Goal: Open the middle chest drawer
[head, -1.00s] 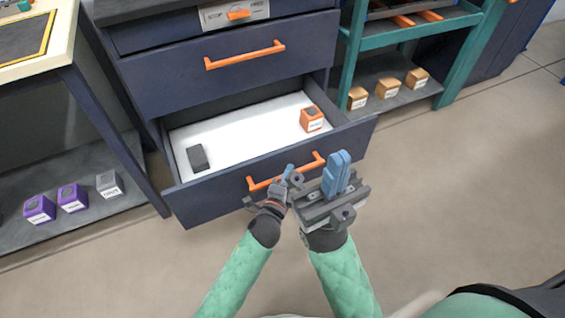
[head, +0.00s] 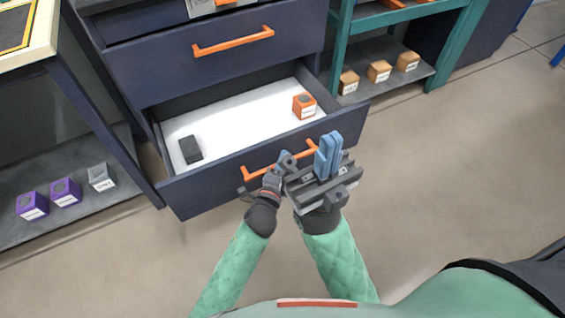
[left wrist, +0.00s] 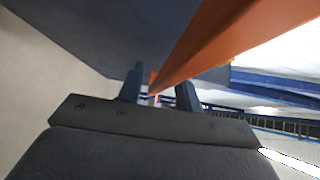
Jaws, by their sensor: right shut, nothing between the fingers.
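A dark navy chest fills the upper middle of the head view. Its lower drawer in view (head: 215,192) stands pulled out, with a white floor and an orange bar handle (head: 258,172). The drawer above it (head: 165,68) is closed and has its own orange handle (head: 233,40). My left gripper (head: 285,158) is at the open drawer's handle. In the left wrist view its fingers (left wrist: 158,92) are apart, with the orange handle (left wrist: 215,38) running between and beyond them. My right gripper (head: 329,154) is shut and empty, just in front of the drawer's right part, hiding some of it.
An orange box (head: 304,105) and a black block (head: 190,149) lie in the open drawer. A teal shelf (head: 343,45) with several small boxes stands right. A dark shelf (head: 105,205) with purple and grey boxes stands left. Floor at right is clear.

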